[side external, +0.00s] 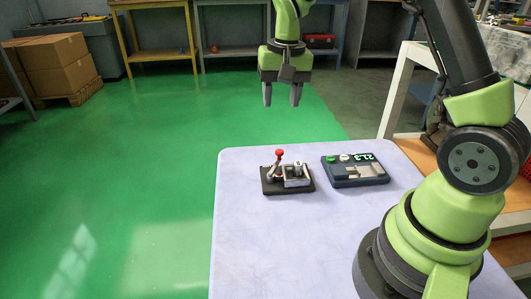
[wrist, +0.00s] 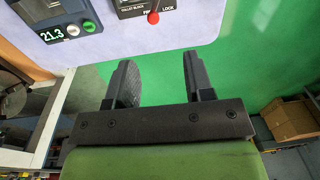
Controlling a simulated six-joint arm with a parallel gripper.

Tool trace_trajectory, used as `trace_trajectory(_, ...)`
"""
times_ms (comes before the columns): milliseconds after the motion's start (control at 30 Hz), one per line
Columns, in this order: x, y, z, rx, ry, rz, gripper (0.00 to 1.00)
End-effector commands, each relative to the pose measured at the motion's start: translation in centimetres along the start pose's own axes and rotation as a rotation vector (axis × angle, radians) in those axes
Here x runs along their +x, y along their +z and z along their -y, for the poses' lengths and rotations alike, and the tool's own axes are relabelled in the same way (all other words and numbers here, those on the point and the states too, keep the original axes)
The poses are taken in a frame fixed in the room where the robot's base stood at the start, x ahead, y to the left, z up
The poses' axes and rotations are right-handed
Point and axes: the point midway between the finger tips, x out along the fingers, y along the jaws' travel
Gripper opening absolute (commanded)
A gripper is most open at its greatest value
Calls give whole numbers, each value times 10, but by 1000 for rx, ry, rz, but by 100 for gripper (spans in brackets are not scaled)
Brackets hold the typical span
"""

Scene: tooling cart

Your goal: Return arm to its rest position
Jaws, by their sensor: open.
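My gripper (side external: 283,94) hangs above the far edge of the cart top, fingers pointing down. It is open and empty, and clear of everything on the cart. In the wrist view its two dark fingers (wrist: 159,80) stand apart with only floor and table edge between them. My arm rises from its base at the right of the side view.
The pale cart top (side external: 250,240) carries a collet block fixture (side external: 297,183) with a red-knobbed lever and a dark device (side external: 355,171) with a display reading 21.3. A white shelf frame (side external: 400,85) stands at the right. Boxes (side external: 55,62) and benches are far back.

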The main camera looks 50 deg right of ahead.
Motion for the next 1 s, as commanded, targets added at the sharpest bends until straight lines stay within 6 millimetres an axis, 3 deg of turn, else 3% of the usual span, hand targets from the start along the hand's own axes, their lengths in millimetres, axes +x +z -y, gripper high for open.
trace_trajectory(33, -22, 12, 4, -26, -31, -32, 48)
trace_trajectory(200, -76, 58, 4, -116, -131, -122, 48)
trace_trajectory(400, -118, 120, -8, -222, -252, -227, 48)
trace_trajectory(600, -131, 174, -29, -318, -364, -319, 48)
trace_trajectory(700, -131, 191, -36, -352, -403, -352, 48)
trace_trajectory(1000, -129, 206, -44, -381, -438, -380, 48)
